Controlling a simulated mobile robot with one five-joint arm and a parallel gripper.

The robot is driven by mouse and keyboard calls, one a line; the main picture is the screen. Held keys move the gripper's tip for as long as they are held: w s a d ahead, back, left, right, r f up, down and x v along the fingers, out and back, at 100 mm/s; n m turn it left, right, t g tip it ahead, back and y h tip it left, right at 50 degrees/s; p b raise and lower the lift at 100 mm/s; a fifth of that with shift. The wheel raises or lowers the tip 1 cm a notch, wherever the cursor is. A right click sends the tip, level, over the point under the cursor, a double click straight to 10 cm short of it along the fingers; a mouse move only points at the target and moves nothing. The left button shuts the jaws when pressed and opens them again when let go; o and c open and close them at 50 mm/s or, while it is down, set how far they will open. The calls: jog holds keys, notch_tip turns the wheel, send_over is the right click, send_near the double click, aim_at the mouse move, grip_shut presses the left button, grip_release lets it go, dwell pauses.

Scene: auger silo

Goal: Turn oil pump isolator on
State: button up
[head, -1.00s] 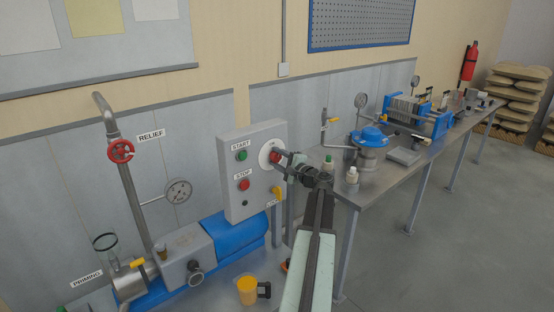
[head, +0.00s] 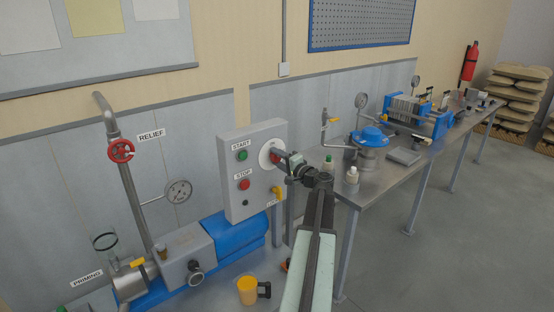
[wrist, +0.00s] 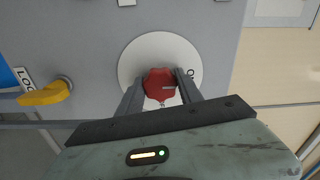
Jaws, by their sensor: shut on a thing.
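The isolator is a red knob (wrist: 158,82) on a white round plate (wrist: 132,64), with an ON mark at the plate's right in the wrist view. It sits at the upper right of the grey control box (head: 238,155) in the head view. My gripper (wrist: 160,80) is shut on the knob, one finger on each side. In the head view my gripper (head: 278,158) reaches the box from the right and partly hides the knob. A pale mark shows on the knob's right side in the wrist view.
The box also bears a green START button (head: 242,155), a red STOP button (head: 244,184) and a yellow lock lever (wrist: 46,95). A blue motor (head: 236,236) lies below. A steel bench (head: 388,178) stands to the right.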

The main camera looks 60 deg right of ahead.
jog(key=o, duration=1.4)
jog(key=v, duration=0.7)
jog(key=shift+s, duration=0.35)
jog(key=shift+a, duration=0.1)
